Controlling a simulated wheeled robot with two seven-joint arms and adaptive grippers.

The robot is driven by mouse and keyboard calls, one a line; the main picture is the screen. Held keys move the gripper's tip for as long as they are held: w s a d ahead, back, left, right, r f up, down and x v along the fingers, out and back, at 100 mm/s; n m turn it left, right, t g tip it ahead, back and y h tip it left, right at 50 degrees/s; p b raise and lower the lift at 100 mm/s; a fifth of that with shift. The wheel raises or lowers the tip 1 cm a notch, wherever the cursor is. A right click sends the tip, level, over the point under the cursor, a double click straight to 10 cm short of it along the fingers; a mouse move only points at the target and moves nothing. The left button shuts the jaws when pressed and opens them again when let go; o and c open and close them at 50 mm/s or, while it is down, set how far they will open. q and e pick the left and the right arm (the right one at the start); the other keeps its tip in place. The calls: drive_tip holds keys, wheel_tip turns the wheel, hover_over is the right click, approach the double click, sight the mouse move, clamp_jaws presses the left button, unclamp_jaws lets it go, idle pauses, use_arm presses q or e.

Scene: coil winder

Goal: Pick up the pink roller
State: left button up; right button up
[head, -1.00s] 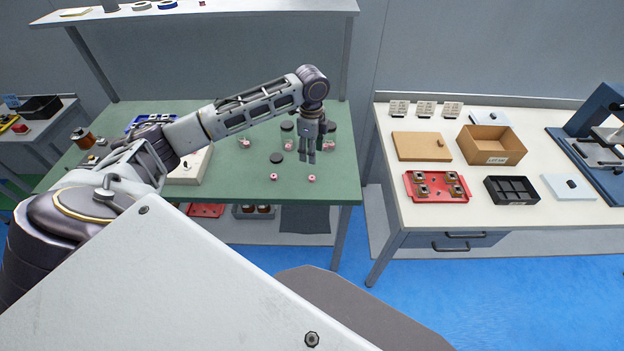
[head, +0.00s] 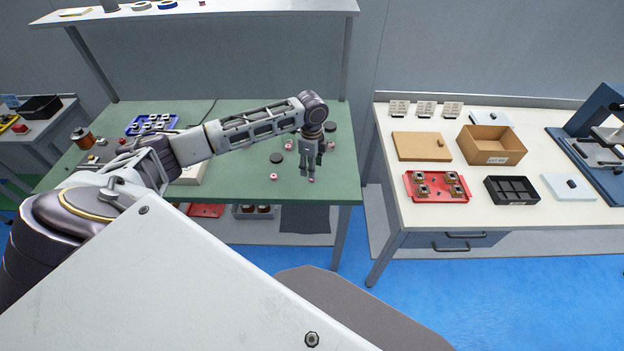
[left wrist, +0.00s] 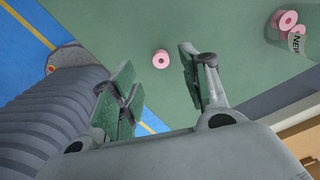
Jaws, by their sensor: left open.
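In the left wrist view a pink roller (left wrist: 160,59) with a pale centre hole lies on the green surface, just beyond and between the spread fingertips (left wrist: 155,66). Neither finger visibly touches it. My right gripper is not in view.
A clear container labelled NEW (left wrist: 296,42) with pink rollers inside stands close by. A black disc-shaped lid (head: 277,158) lies left of my gripper. A blue tray (head: 150,123) is at the bench's back left.

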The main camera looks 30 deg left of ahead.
use_arm(q)
drive_tip(key=shift+f, duration=2.6)
drive_tip(key=c, duration=0.9)
